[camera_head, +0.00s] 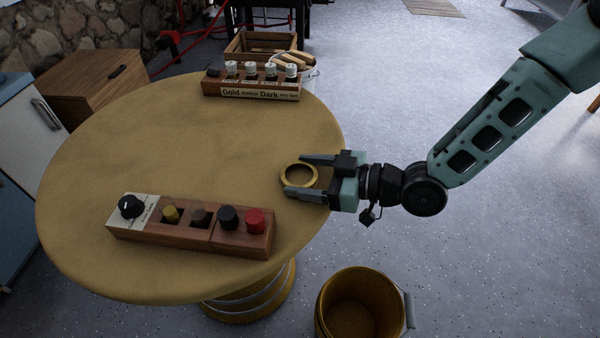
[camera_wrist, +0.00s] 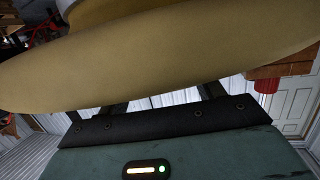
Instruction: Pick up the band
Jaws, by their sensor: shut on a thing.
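The band is a gold-coloured ring (camera_head: 283,178) at the right side of the round table (camera_head: 150,120). My gripper (camera_head: 297,175) comes in from the right, with one finger on the far side of the band and one on the near side. It is shut on the band, its fingers around the outside. I cannot tell whether the band is touching the tabletop or just above it. In the wrist view, a large tan curved surface hides most of the fingers; I cannot tell whether it is the band or the table.
A wooden block with several knobs (camera_head: 190,236) lies at the table's front. A wooden rack with white-capped bottles (camera_head: 250,90) stands at the back edge. A yellow bucket (camera_head: 362,300) is on the floor at front right. The table's middle is clear.

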